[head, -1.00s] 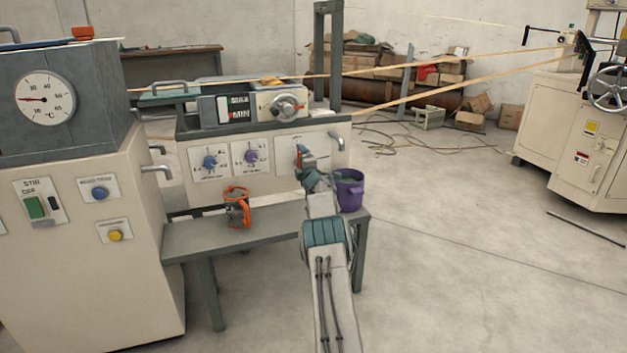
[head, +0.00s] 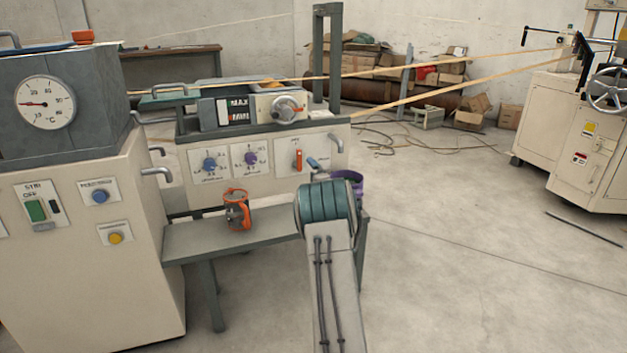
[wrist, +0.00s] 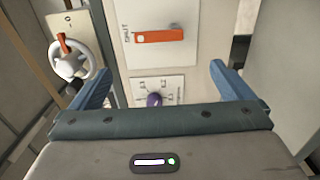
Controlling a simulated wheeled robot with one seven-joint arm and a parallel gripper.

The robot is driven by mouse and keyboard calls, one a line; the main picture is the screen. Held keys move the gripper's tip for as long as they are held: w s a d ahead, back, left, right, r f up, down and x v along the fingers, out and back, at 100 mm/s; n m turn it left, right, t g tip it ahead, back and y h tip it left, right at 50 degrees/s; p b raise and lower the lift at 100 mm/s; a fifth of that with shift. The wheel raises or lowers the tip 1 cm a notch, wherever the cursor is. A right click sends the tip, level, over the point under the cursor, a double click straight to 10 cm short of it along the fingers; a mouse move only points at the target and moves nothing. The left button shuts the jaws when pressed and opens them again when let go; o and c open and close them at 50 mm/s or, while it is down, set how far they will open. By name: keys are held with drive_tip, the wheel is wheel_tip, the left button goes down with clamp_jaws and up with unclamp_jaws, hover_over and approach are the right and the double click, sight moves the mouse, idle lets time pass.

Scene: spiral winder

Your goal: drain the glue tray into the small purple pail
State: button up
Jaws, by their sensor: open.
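The glue tray (head: 265,127) sits on top of the cream machine, with a MAX/MIN gauge (head: 238,109) on its front. On the panel below is an upright orange lever (head: 298,160); the turned wrist view shows it lying across its white plate (wrist: 160,37). The purple pail (head: 357,181) stands at the bench's right end, mostly hidden behind my arm. My gripper (wrist: 161,86) is open and empty, its blue fingers spread in front of the panel. The lever appears beyond the fingertips, not between them.
A dark pot with orange trim (head: 237,210) stands on the grey bench (head: 220,238). A blue knob (head: 210,161) and a purple knob (head: 251,157) are left of the lever. A metal grab handle (head: 338,143) juts from the panel's right side.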

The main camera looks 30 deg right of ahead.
drive_tip(key=shift+v, duration=0.8)
idle(0.5)
